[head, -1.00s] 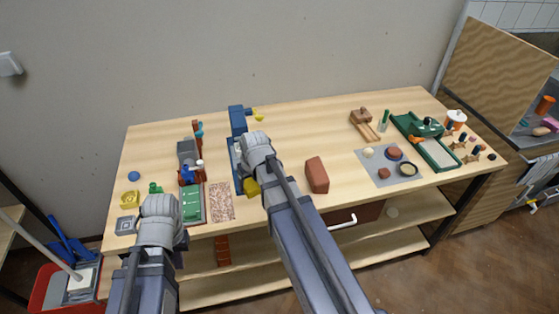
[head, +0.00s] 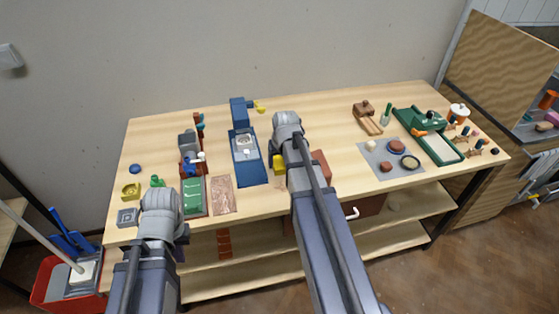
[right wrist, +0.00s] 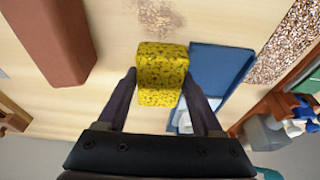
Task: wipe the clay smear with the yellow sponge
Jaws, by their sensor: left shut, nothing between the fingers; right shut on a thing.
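The yellow sponge (right wrist: 161,72) is between the fingers of my right gripper (right wrist: 160,82), which is shut on it. In the head view the sponge (head: 279,163) shows beside my right wrist, right of the blue machine; its height over the table is hard to tell. The clay smear (right wrist: 159,16) is a faint brownish patch on the wood in the right wrist view, apart from the sponge, towards the top of the picture.
A red-brown block (right wrist: 52,42) lies on one side of the sponge, the blue machine's base (right wrist: 222,68) close on the other. A speckled board (head: 222,196) and green tray (head: 194,197) lie further left. A grey mat (head: 374,157) with round pieces lies right. Bare wood (head: 340,130) separates mat and block.

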